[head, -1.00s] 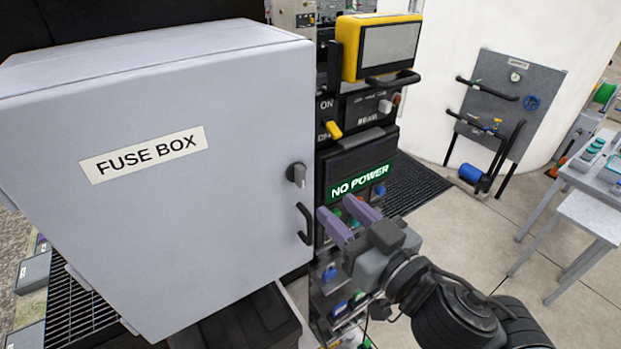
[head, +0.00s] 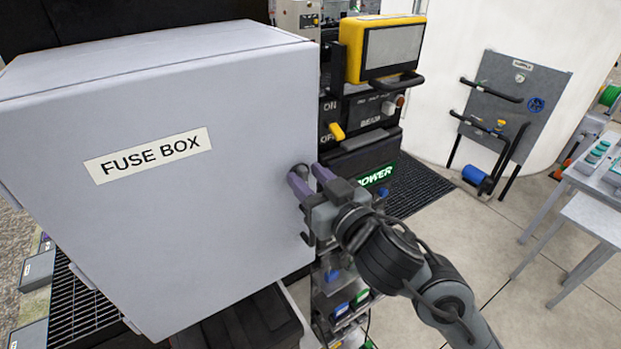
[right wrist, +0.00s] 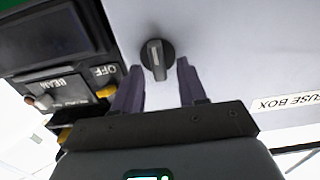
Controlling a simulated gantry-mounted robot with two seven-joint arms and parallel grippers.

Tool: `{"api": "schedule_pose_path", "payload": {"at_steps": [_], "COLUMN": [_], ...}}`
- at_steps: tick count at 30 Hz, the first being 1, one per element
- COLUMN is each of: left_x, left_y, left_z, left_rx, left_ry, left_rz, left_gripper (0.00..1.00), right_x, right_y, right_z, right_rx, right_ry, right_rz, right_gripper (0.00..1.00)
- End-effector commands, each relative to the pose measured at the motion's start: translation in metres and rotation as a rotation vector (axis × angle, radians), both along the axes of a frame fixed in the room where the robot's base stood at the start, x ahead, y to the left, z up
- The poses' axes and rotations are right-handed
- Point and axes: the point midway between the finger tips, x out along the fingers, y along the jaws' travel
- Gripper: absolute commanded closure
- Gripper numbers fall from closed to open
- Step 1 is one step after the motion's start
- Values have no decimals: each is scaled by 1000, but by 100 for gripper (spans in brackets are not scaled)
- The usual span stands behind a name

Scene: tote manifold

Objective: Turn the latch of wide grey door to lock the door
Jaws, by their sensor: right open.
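The wide grey door (head: 200,230) of the fuse box is closed against its box, with a "FUSE BOX" label. Its latch is a round dark knob with a grey grip, seen in the right wrist view (right wrist: 157,60); in the head view it is mostly hidden behind my right gripper. My right gripper (head: 309,177) is at the door's right edge, at the latch. In the right wrist view its two purple fingers (right wrist: 159,85) are open, one on each side of the latch and just short of it. Contact cannot be told. My left gripper is not in view.
A black door handle (head: 307,238) sits just below the latch, partly behind my gripper. A control panel with a yellow-framed screen (head: 385,50), a yellow switch (head: 337,131) and a green-lit sign (head: 377,175) stands right of the door.

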Motion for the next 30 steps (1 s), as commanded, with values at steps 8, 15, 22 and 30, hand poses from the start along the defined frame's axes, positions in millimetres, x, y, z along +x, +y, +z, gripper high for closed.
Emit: {"api": "schedule_pose_path", "payload": {"at_steps": [8, 15, 22, 30], "left_x": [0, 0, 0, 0], "left_y": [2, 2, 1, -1], "left_z": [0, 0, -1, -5], "left_rx": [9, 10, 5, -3], "left_ry": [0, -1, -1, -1], "left_rz": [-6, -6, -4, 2], "left_gripper": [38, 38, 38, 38], "right_x": [0, 0, 0, -1], "right_y": [0, 0, 0, 1], "right_z": [0, 0, 0, -1], "right_rx": [0, 0, -14, -115], "right_ry": [0, 0, -9, -73], "right_rz": [0, 0, 0, 0], "right_gripper": [78, 100, 100, 100]}}
